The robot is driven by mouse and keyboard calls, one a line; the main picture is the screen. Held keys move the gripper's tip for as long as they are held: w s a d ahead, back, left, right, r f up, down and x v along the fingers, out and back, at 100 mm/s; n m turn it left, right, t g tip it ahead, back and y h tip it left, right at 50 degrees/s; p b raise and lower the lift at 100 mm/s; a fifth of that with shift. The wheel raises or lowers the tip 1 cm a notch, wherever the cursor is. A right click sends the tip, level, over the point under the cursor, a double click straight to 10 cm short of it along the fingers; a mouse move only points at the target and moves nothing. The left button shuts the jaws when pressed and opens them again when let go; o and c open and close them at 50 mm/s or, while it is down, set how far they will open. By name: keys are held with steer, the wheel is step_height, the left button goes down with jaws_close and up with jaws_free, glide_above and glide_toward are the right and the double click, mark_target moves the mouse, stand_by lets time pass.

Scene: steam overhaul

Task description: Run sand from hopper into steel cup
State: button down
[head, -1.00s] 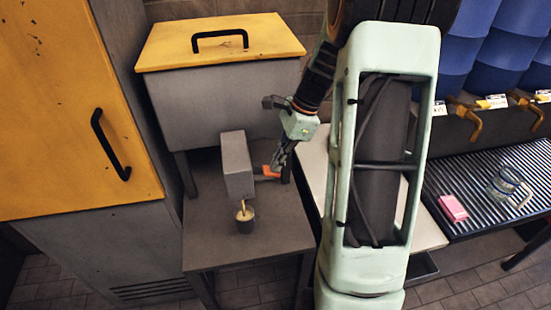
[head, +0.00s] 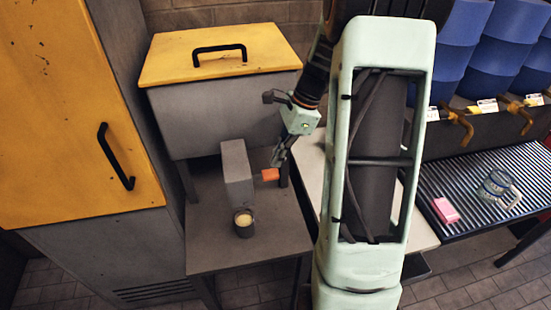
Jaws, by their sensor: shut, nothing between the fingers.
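The grey hopper (head: 215,118) with a yellow lid stands on legs at the back of a grey table. A grey outlet block (head: 237,172) sits below it, with an orange-tipped lever (head: 270,174) on its right side. The small steel cup (head: 244,230) stands upright on the table just in front of the block. Pale sand (head: 244,220) shows inside it, and no stream falls now. My gripper (head: 277,163) is shut and empty, its fingertips close above the orange lever tip; I cannot tell whether they touch it.
A yellow-doored cabinet (head: 75,110) stands at left. On the right, a ribbed dark counter (head: 480,180) holds a pink block (head: 445,210) and a glass mug (head: 498,190) under blue dispensers with taps. The table (head: 215,255) is clear around the cup.

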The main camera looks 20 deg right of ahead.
steer(key=a+b+v, duration=0.1)
steer(key=a+v, duration=0.1)
steer(key=v, duration=0.8)
steer(key=shift+w+r, duration=0.25)
steer(key=shift+r, duration=0.2)
